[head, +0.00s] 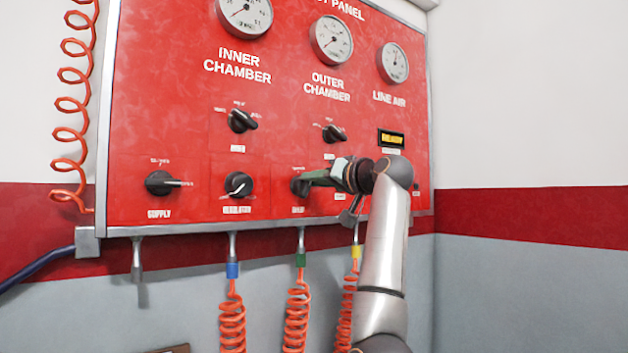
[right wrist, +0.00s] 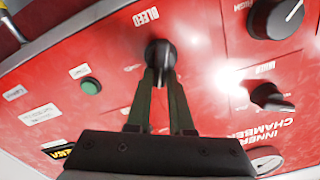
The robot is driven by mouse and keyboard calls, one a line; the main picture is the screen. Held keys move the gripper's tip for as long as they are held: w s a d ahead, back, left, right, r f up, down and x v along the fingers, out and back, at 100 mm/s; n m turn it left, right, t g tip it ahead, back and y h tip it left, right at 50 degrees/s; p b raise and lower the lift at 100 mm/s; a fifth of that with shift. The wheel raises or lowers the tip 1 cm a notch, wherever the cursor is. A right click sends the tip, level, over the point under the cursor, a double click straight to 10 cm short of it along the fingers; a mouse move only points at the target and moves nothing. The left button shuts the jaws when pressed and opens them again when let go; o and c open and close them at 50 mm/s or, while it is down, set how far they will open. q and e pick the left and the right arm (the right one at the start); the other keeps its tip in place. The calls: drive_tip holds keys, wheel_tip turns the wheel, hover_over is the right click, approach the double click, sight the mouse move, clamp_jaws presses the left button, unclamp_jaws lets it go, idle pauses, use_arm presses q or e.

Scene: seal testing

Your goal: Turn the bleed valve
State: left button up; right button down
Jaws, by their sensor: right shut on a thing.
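The bleed valve is a black knob (head: 298,187) in the lower row of the red panel (head: 180,90). It also shows in the right wrist view as a black knob (right wrist: 160,51) beside the upside-down BLEED label. My right gripper (head: 308,180) reaches it from the right, and its two fingers (right wrist: 160,76) are shut on the knob, one on each side. The fingers and wrist cover part of the knob and the panel to its right in the head view. My left gripper is not in view.
The regulator knob (head: 239,185) and supply knob (head: 160,183) are to the left. Two chamber knobs (head: 241,121) (head: 334,133) are above. Orange coiled hoses (head: 297,310) hang below the panel. A green button (right wrist: 92,87) shows in the right wrist view.

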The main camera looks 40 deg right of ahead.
drive_tip(key=m, duration=0.8)
drive_tip(key=d+f+m, duration=0.1)
drive_tip(key=m, duration=0.3)
drive_tip(key=shift+s+f+m, duration=0.1)
drive_tip(key=shift+m, duration=0.2)
idle(0.4)
drive_tip(key=c, duration=0.8)
unclamp_jaws()
drive_tip(key=shift+a, duration=0.1)
drive_tip(key=shift+f, duration=0.1)
drive_tip(key=s+a+b, duration=0.1)
drive_tip(key=s+b, duration=0.4)
drive_tip(key=s, duration=0.7)
drive_tip(key=shift+s+a, duration=0.2)
drive_tip(key=shift+s, duration=0.05)
